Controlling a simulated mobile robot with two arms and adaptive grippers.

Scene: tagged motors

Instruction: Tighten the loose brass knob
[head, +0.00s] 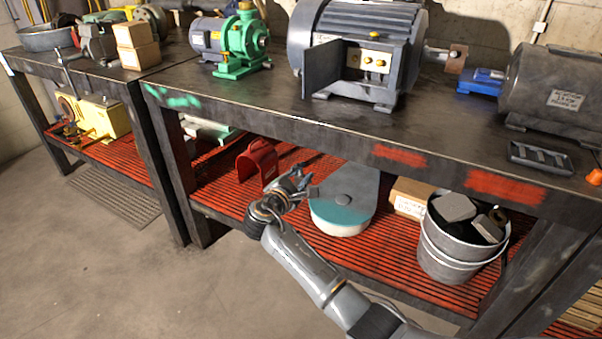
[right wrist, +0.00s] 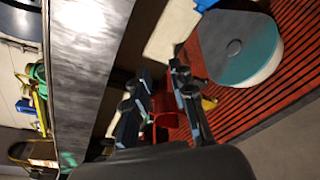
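A large grey motor (head: 405,30) stands on the dark workbench with its terminal box open toward me. Several small brass knobs (head: 376,63) sit on the pale panel inside the box. They are too small to tell which one is loose. My right gripper (head: 297,184) is below the bench top, in front of the lower shelf, well under and left of the motor. In the right wrist view its fingers (right wrist: 160,75) are apart with nothing between them. The knobs do not show in that view. My left gripper is not in view.
The bench edge (head: 330,131) lies above my right gripper. A teal-and-white round-ended thing (head: 342,205), a red bracket (head: 257,162) and a metal bucket (head: 455,252) are on the red slatted shelf. A green pump (head: 240,42) stands left of the motor, a dark cylinder (head: 560,85) right.

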